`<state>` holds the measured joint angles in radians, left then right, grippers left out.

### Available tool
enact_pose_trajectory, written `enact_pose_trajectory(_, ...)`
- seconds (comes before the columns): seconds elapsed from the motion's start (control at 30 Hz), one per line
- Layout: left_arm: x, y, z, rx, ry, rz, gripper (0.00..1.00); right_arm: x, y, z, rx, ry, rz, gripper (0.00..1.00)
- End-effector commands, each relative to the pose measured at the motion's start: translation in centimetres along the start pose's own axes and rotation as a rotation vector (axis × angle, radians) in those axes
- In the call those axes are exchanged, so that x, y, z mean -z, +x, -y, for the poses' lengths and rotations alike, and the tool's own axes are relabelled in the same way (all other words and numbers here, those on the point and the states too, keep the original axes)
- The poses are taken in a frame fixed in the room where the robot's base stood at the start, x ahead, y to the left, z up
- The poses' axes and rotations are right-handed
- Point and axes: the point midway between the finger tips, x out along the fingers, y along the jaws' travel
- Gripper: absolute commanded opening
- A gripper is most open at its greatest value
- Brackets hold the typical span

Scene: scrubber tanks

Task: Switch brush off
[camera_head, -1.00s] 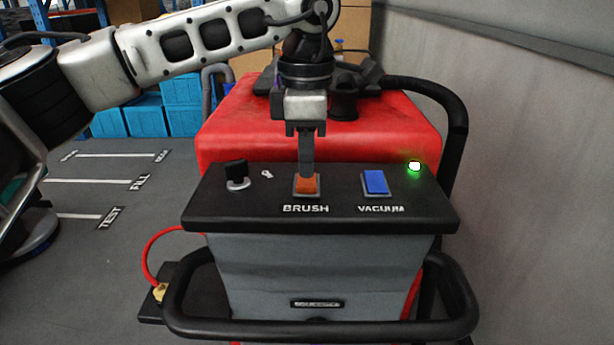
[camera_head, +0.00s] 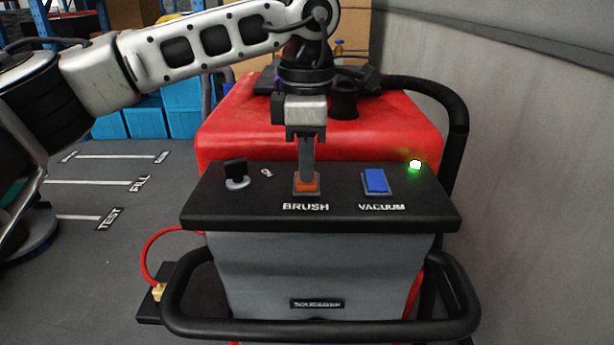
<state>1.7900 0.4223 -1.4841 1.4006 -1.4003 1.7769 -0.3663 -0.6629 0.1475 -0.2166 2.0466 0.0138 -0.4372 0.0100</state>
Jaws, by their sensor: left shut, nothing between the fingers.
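The orange brush switch (camera_head: 306,188) sits on the black control panel (camera_head: 420,208) above the white word BRUSH. My left gripper (camera_head: 306,180) points down with its fingers shut and empty. Its tips are at the upper part of the switch and hide some of it; they look to be touching it, but I cannot be sure. The blue vacuum switch (camera_head: 375,181) is to the right, above the word VACUUM. A green light (camera_head: 415,165) glows at the panel's right end. My right gripper is not in view.
A black knob (camera_head: 236,172) and a small key-like piece stand left of the brush switch. The red tank (camera_head: 400,140) rises behind the panel. A black handle bar (camera_head: 320,328) runs in front. A grey wall (camera_head: 540,180) stands at right; floor at left is open.

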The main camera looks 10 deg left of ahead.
Motion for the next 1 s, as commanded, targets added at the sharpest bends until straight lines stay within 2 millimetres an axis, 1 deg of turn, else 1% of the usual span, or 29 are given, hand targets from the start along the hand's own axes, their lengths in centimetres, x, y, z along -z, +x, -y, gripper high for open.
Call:
enact_pose_trajectory(0.53, 0.0, 0.9, 0.0, 0.000, 0.000, 0.000, 0.00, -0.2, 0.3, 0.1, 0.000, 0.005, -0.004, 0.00)
enact_pose_trajectory(0.63, 0.0, 0.7, 0.0, 0.000, -0.001, 0.000, 0.00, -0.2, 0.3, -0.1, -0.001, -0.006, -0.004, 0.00)
enact_pose_trajectory(0.77, 0.0, 0.1, 0.0, 0.000, -0.001, 0.001, 0.00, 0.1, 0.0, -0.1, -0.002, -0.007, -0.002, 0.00)
enact_pose_trajectory(1.0, 0.0, -2.0, 0.0, -0.001, -0.001, 0.001, 0.00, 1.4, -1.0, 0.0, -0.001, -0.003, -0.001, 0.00)
